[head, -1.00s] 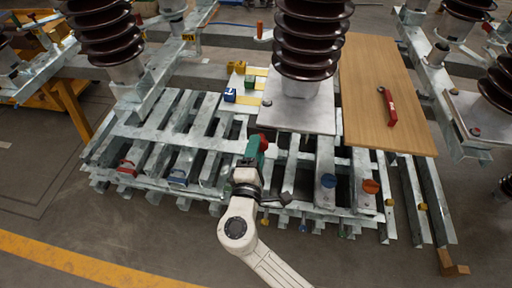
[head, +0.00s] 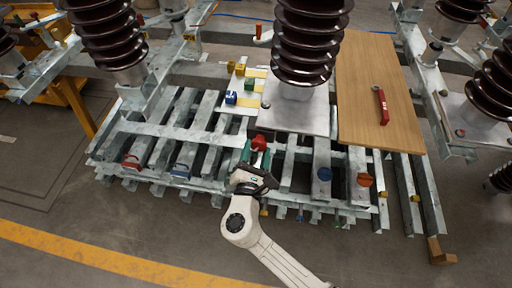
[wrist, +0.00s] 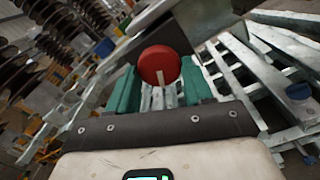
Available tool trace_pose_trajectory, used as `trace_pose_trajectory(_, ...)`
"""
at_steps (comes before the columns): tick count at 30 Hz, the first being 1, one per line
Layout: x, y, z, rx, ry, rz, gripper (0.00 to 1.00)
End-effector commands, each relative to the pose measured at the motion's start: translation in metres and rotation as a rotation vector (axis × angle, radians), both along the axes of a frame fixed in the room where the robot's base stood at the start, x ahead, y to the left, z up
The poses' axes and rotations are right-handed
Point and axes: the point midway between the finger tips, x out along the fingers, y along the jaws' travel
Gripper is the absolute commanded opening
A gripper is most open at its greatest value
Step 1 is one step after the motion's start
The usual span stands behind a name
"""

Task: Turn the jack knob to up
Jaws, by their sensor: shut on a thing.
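A round red knob (head: 259,142) with a pale pointer stripe sits at the near edge of the grey steel frame, left of centre. In the wrist view the red knob (wrist: 159,65) is between the two teal fingers, its stripe pointing down in the picture. My gripper (head: 257,150) is shut on it; the fingers (wrist: 158,88) lie on either side. No label marks it as the jack knob. A blue knob (head: 324,174) and an orange knob (head: 364,180) stand to the right, apart from my gripper.
A tall brown insulator (head: 305,45) stands on a plate behind my gripper. A wooden board (head: 365,85) with a red-handled tool (head: 381,105) lies at right. Red (head: 131,162) and blue (head: 180,170) handles sit at left. The floor in front is clear.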

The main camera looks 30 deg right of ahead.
Motion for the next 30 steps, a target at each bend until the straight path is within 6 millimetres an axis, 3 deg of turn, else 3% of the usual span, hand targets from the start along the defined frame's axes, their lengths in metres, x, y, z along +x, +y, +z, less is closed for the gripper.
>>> trace_pose_trajectory(12,-0.0013,0.0004,-0.0017,-0.183,0.137,0.005,0.2)
trace_pose_trajectory(30,-0.0015,0.0003,-0.0032,-0.22,0.164,0.005,0.2)
